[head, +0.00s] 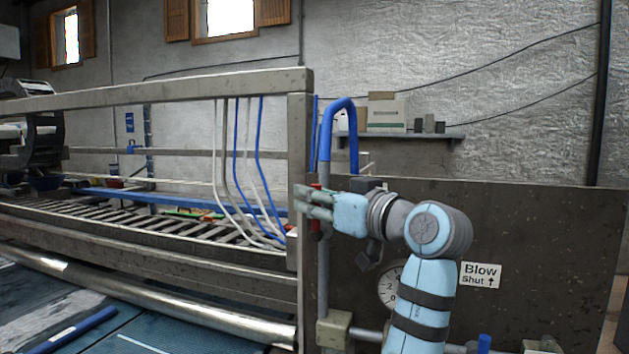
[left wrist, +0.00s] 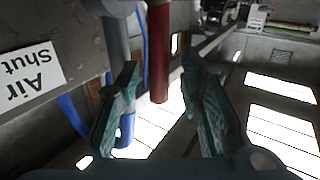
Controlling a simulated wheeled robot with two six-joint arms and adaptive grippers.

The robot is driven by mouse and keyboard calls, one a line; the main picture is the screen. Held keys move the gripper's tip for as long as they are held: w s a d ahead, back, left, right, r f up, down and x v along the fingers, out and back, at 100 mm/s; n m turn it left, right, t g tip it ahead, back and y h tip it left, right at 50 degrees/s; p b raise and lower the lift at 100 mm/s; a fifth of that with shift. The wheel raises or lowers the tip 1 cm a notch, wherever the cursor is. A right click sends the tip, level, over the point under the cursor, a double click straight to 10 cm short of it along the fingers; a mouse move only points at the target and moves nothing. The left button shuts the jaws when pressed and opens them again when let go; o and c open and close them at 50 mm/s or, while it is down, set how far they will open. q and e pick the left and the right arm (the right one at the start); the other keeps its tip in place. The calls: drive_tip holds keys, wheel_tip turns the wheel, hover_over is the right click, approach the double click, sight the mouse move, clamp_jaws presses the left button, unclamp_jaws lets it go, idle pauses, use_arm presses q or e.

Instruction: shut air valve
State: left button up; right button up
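The air valve's red handle (head: 316,226) shows in the head view at the grey upright pipe, partly hidden behind my left gripper (head: 316,203). In the left wrist view, the red handle (left wrist: 159,50) hangs from the top of the picture between the two fingers of my left gripper (left wrist: 160,105). The fingers are open, with gaps on both sides of the handle. A white sign reading "Air Shut" (left wrist: 28,77) shows upside down at the left of that view. The valve body is mostly hidden. My right gripper is not in view.
A grey pipe (left wrist: 117,45) stands beside the handle, near the left finger. A blue hose (head: 353,130) arches above. A dial gauge (head: 388,287) and a "Blow Shut" sign (head: 480,275) are on the dark panel (head: 560,260). A metal frame (head: 298,150) stands left of my gripper.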

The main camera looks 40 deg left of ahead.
use_arm(q)
drive_tip(key=shift+w+a, duration=0.2)
drive_tip(key=shift+a, duration=0.3)
drive_tip(key=shift+d, duration=0.2)
drive_tip(key=shift+s, duration=0.1)
drive_tip(key=shift+c, duration=1)
clamp_jaws()
